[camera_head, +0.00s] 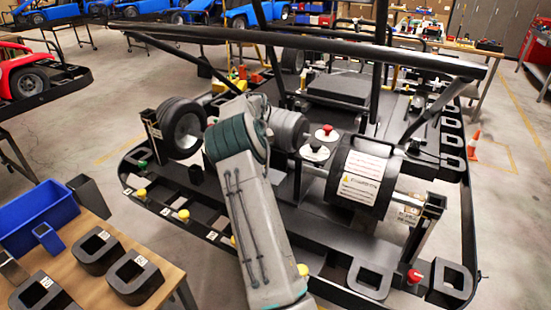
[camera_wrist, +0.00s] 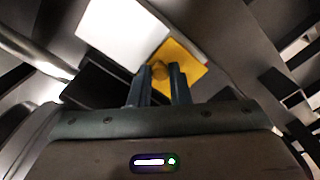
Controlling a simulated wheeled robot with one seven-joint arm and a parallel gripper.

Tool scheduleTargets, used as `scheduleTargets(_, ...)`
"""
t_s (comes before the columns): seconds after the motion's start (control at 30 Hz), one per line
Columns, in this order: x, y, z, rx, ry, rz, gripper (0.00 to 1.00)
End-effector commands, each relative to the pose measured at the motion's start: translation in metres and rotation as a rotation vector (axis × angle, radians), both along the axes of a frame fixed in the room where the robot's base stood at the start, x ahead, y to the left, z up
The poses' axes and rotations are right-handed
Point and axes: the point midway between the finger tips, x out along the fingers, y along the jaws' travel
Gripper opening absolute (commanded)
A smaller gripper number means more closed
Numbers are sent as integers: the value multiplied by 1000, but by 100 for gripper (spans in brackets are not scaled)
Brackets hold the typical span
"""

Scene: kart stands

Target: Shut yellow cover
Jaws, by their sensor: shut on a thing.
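The yellow cover (camera_wrist: 190,62) is a flat yellow panel at the upper middle of the wrist view, partly hidden by my fingers. A small round yellow-brown knob sits at its left corner. My gripper (camera_wrist: 160,73) is shut on this knob, one finger on each side. A white square panel (camera_wrist: 122,32) lies left of the yellow cover, with a dark opening below it. In the head view my grey arm reaches over the kart stand. My gripper and the yellow cover cannot be made out there. The cover's tilt is hard to tell.
The black kart frame (camera_head: 300,40) has bars above my arm. A wheel (camera_head: 183,130) stands left of my arm, and a black drum with labels (camera_head: 352,185) stands right. A wooden table (camera_head: 150,250) with a blue bin (camera_head: 35,215) is at lower left.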

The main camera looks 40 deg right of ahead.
Motion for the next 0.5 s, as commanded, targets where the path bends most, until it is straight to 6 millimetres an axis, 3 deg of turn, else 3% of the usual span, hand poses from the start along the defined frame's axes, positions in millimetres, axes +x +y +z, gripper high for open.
scheduleTargets(0.33, 8, 9, 3, -6, -10, 13, 0)
scheduleTargets(0.37, 9, 9, 3, -7, -10, 14, 22)
scheduleTargets(0.4, 9, 9, 3, -6, -10, 14, 33)
scheduleTargets(0.43, 8, 9, 3, -6, -10, 14, 39)
scheduleTargets(0.5, 8, 9, 2, -6, -8, 13, 39)
